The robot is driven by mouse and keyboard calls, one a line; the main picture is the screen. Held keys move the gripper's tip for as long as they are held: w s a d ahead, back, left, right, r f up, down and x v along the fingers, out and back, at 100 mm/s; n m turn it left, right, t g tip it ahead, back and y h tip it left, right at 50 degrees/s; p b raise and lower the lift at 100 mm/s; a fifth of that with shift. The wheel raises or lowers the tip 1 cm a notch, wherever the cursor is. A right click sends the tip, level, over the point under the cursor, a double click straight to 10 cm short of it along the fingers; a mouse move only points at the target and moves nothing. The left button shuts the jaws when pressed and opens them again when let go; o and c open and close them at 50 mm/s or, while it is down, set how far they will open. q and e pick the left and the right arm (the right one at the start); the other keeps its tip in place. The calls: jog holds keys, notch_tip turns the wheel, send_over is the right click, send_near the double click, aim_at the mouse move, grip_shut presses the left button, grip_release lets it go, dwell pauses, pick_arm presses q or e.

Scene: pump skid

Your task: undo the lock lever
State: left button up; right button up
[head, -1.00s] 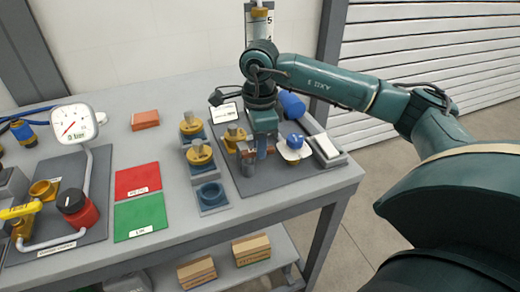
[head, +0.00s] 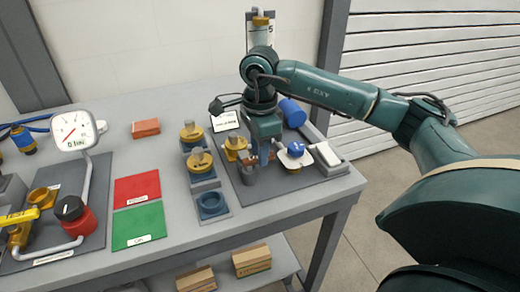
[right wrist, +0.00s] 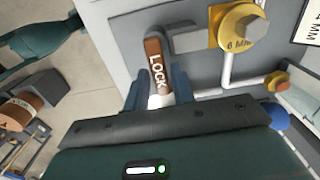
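The lock lever (right wrist: 156,66) shows in the right wrist view as a brown bar marked LOCK with a pale near end. My right gripper (right wrist: 159,84) has its two blue fingers on either side of this lever, very near its sides. I cannot tell whether they press on it. In the head view my right gripper (head: 263,156) points down over the dark plate (head: 262,196) at the right of the bench, and it hides most of the lever there. My left gripper is not in view.
A yellow valve fitting (right wrist: 238,25) stands right beside the lever. In the head view a blue-topped fitting (head: 295,152), a white-topped tray (head: 330,160) and a blue cylinder (head: 292,112) are close by. A gauge (head: 73,130), red mat (head: 137,190) and green mat (head: 138,226) lie to the left.

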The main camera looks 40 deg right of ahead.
jog(key=shift+o, duration=1.3)
notch_tip(320, 180, up, 13)
jog(key=p, duration=0.1)
jog(key=shift+p, duration=0.3)
jog(key=shift+s, duration=0.1)
